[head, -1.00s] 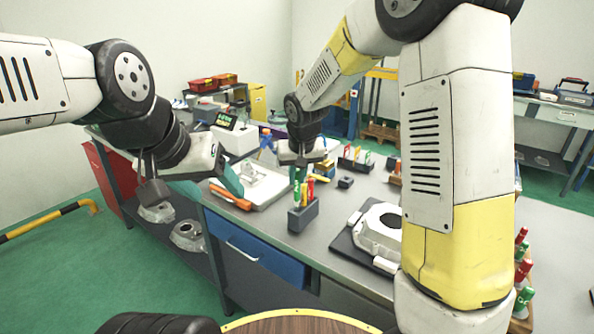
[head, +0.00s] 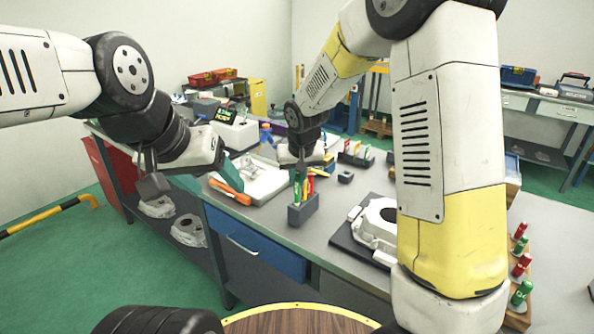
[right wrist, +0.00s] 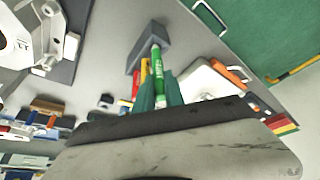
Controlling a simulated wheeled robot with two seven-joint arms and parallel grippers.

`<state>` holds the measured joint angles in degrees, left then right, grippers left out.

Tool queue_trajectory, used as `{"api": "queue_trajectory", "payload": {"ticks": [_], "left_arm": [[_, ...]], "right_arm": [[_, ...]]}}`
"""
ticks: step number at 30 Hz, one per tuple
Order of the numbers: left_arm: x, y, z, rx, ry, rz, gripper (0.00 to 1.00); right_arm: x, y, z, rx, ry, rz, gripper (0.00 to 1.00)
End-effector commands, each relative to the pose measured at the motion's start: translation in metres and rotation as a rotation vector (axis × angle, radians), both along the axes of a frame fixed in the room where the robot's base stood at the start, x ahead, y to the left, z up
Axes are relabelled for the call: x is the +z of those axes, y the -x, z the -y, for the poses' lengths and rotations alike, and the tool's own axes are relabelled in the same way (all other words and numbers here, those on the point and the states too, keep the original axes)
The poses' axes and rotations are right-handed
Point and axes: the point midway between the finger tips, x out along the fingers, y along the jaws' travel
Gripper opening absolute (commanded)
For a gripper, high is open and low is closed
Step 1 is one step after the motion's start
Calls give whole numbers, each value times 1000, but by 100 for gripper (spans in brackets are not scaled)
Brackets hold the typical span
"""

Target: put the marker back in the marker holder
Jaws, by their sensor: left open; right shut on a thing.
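The grey marker holder (head: 303,211) stands near the table's front edge, with a red marker and a yellow marker upright in it. It also shows in the right wrist view (right wrist: 150,42). My right gripper (head: 299,172) is directly above the holder, shut on the green marker (right wrist: 157,75). The marker points down, its lower end at the holder's top; I cannot tell how deep it sits. The gripper hides its upper part. My left gripper (head: 151,178) is open and empty, out past the table's front left edge, well apart from the holder.
A white tray (head: 270,187) with an orange-handled tool lies left of the holder. A white casting (head: 375,229) on a dark mat lies to its right. Behind are a small dark block (head: 346,177) and a dark rack with markers (head: 356,156). A wooden rack (head: 517,313) holds red and green markers.

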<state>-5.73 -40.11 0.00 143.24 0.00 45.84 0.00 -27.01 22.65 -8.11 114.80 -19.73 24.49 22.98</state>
Motion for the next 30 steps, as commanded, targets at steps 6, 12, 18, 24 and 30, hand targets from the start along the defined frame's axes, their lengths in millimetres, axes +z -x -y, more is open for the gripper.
{"api": "queue_trajectory", "payload": {"ticks": [6, 12, 18, 24, 30], "left_arm": [[0, 0, 0, 0, 0, 0, 64], [0, 0, 0, 0, 0, 0, 64], [0, 0, 0, 0, 0, 0, 64], [0, 0, 0, 0, 0, 0, 64], [0, 0, 0, 0, 0, 0, 64]], "right_arm": [[-6, 0, 0, 0, 0, -1, 0], [-11, 0, 0, 0, 0, 0, 0], [-16, 0, 0, 0, 0, -1, 0], [-21, 0, 0, 0, -1, -1, 0], [-26, 1, 0, 0, 0, -2, 0]]}}
